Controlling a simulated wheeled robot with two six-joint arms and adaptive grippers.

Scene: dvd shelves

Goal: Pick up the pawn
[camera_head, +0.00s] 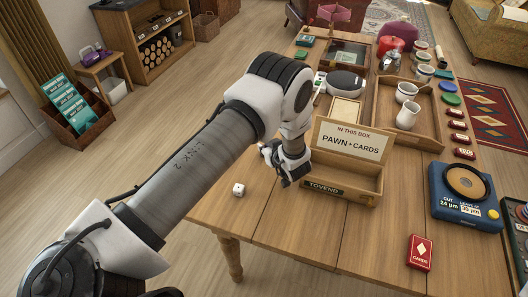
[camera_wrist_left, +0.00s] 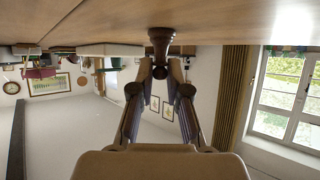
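The dark brown pawn (camera_wrist_left: 161,44) shows in the left wrist view, which looks upside down. Its wide base is at the tabletop and its round head points toward my gripper. My left gripper (camera_wrist_left: 160,67) has one finger on each side of the pawn's head and neck, and looks open; I see no clear contact. In the head view the left gripper (camera_head: 284,166) is low over the table, left of the open wooden box (camera_head: 340,187); the pawn is hidden there. My right gripper is not in view.
The box has a "PAWN + CARDS" sign (camera_head: 351,140) standing on it. A white die (camera_head: 238,189) lies near the left table edge. A red card deck (camera_head: 419,252) and a blue device (camera_head: 464,194) are to the right. The front middle of the table is clear.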

